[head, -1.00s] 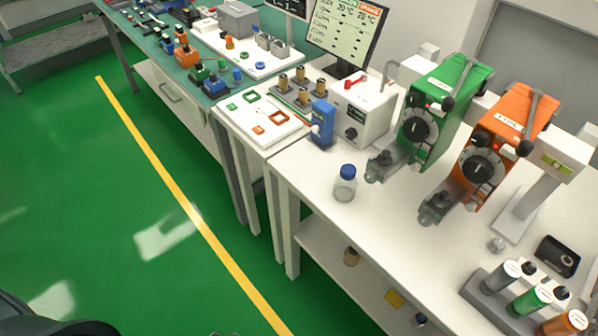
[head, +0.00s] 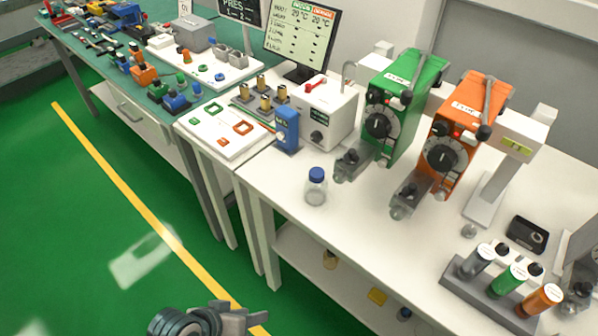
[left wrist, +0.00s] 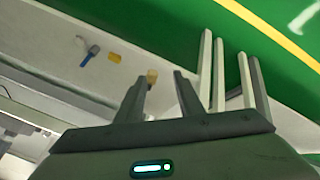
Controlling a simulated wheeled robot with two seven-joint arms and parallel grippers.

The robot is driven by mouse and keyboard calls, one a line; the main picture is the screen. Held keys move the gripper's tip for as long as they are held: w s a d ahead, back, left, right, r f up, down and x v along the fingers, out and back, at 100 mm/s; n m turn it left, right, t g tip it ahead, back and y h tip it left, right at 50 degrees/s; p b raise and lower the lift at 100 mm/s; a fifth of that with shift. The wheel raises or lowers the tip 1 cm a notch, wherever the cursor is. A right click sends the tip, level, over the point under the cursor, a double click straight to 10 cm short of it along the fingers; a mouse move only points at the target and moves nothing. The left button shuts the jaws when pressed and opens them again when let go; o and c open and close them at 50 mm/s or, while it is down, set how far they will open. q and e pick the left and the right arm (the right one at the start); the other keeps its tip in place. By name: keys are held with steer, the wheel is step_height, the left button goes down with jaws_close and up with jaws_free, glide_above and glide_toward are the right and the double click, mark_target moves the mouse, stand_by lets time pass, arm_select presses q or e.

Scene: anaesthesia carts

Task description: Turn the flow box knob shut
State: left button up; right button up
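A small upright blue box (head: 287,130) with a pale round part on its front stands near the bench's front edge in the head view. Just right of it is a white box (head: 328,112) with a black knob (head: 316,137) low on its front and a red piece on top. I cannot tell which of the two is the flow box, nor read a knob setting. My left gripper (head: 240,318) is at the bottom of the head view, in front of and apart from the bench. In the left wrist view its fingers (left wrist: 160,88) are spread and empty. My right gripper is not in view.
A blue-capped bottle (head: 316,187) stands near the front edge. Green (head: 402,105) and orange (head: 462,135) dial units stand to the right. A monitor (head: 303,40) is behind. A rack of capped cylinders (head: 480,290) is at the lower right. The green floor before the bench is clear.

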arm_select(q)
steer(key=w+d+r+n+t+h, duration=0.3)
steer(key=w+d+r+n+h, duration=0.8)
steer(key=r, duration=0.3)
steer(key=w+a+n+t+y, duration=0.1)
steer(key=w+a+n+t, duration=0.1)
steer(key=w+n, duration=0.4)
steer(key=w+a+r+n+t+y, duration=0.1)
steer(key=w+a+n+t+y, duration=0.1)
steer(key=w+a+n, duration=0.3)
steer(key=w+a+n+t+y, duration=0.1)
steer(key=w+a+n+t, duration=0.1)
steer(key=w+a+n, duration=0.2)
steer(key=shift+w+r+n+t+y, duration=0.15)
steer(key=shift+w+n, duration=0.55)
steer(key=shift+n, duration=0.35)
steer(key=shift+w+n+t+y, duration=0.15)
steer(key=shift+w+n, duration=0.55)
steer(key=shift+n, duration=0.35)
